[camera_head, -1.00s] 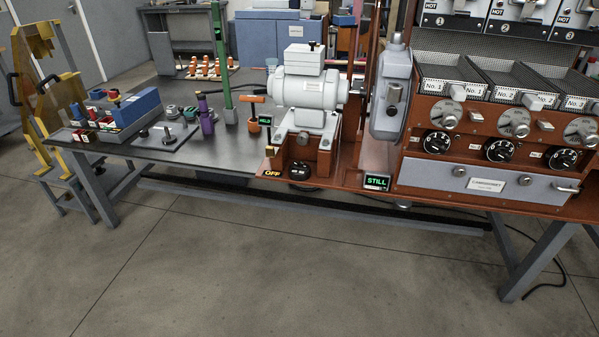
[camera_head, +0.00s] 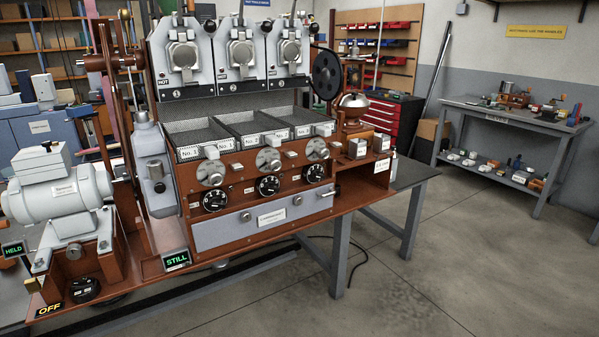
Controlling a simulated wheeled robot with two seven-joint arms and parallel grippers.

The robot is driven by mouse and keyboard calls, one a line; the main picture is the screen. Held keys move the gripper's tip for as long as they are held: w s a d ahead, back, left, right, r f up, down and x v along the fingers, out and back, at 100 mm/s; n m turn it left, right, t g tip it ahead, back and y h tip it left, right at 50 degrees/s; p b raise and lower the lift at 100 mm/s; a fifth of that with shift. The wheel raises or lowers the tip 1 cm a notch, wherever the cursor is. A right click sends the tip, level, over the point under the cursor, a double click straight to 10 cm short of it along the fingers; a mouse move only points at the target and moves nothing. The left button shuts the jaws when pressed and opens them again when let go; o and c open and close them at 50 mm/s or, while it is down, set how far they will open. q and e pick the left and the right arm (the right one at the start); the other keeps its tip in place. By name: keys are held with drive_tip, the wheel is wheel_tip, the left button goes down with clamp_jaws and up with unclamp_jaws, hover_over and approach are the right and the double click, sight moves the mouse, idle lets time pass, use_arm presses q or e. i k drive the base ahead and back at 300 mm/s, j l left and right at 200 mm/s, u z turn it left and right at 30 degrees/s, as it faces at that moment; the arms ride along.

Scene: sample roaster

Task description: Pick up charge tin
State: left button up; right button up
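Neither of my grippers is in view. I cannot pick out a thing marked as the charge tin. Two small silvery box-like pieces, a left one (camera_head: 357,148) and a right one (camera_head: 381,143), sit at the right end of the red-brown sample roaster (camera_head: 235,165). A rounded metal piece (camera_head: 354,101) stands above and behind them. The labels there are too small to read with certainty.
Three mesh trays (camera_head: 247,123) line the roaster's front above several dials. A grey motor (camera_head: 62,195) stands at left. A grey side bench (camera_head: 515,116) at back right carries small parts on two levels. The floor (camera_head: 450,270) at front right is clear.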

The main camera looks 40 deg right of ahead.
sight(381, 141)
drive_tip(key=z, duration=1.75)
